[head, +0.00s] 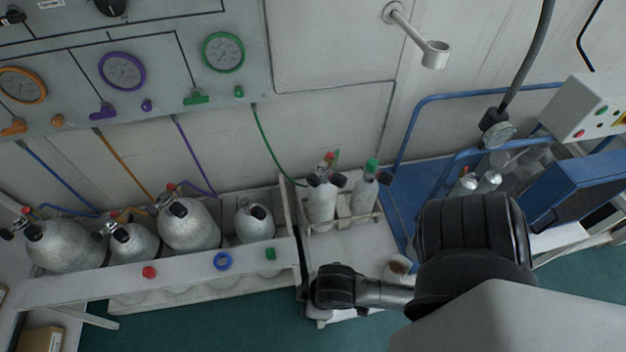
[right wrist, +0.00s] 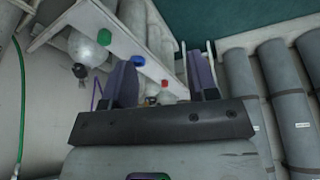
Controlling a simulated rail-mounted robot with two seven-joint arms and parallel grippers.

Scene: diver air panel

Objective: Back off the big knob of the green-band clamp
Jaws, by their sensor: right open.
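A green hose (head: 262,140) drops from the wall panel to two small upright cylinders. One cylinder (head: 322,203) has a red top and black knobs (head: 340,180) at its head, with a bit of green behind. The other (head: 364,196) has a green top and a black knob (head: 385,178). Which fitting is the green-band clamp is too small to tell. The green hose also shows in the right wrist view (right wrist: 20,90). There my right gripper (right wrist: 163,82) is open, nothing held between its fingers. In the head view its fingers are hidden. My left gripper is out of view.
A blue-railed cart (head: 440,98) stands right. A wall bracket (head: 434,55) juts out above. Grey cylinders (right wrist: 270,90) line the right wrist view's right side.

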